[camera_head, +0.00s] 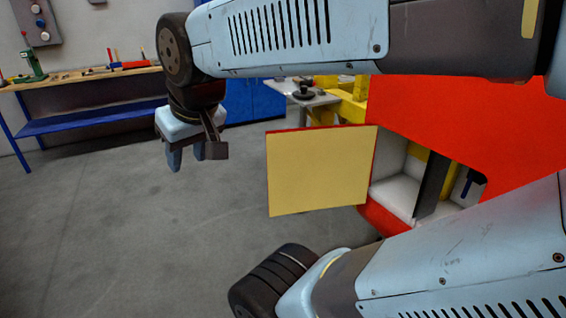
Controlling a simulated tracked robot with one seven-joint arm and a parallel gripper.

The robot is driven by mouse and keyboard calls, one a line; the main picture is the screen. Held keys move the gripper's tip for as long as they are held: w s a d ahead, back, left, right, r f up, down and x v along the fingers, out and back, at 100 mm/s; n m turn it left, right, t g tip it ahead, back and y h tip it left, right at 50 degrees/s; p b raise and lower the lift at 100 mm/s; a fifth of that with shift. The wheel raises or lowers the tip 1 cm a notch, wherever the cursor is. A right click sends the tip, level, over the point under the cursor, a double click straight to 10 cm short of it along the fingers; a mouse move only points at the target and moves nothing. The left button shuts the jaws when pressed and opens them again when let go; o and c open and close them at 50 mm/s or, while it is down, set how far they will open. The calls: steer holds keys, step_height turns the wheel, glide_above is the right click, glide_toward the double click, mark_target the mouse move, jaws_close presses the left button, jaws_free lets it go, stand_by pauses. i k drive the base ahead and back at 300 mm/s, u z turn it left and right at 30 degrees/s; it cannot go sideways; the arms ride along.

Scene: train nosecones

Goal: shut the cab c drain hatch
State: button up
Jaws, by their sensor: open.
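The hatch (322,172) is a flat yellow panel with a red top edge, standing swung out to the left of the red cab (460,115). Its right edge meets the cab beside an open compartment (395,195). The compartment shows pale inner walls, a dark upright divider and a small blue part. My gripper (186,165) hangs pointing down to the left of the hatch, apart from it. Its fingers are open with nothing between them. No label on the cab is readable. My arm links cover part of the cab above and below.
A wooden workbench (95,78) with a blue shelf and tools stands at the back left. A blue cabinet (255,101) and a yellow stand (345,105) are behind the hatch. The grey floor (90,240) at left is clear.

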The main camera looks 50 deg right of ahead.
mark_target(312, 168)
steer(key=u, duration=0.15)
steer(key=i, duration=3.35)
steer(key=z, duration=1.8)
steer(key=i, duration=0.2)
steer(key=z, duration=2.35)
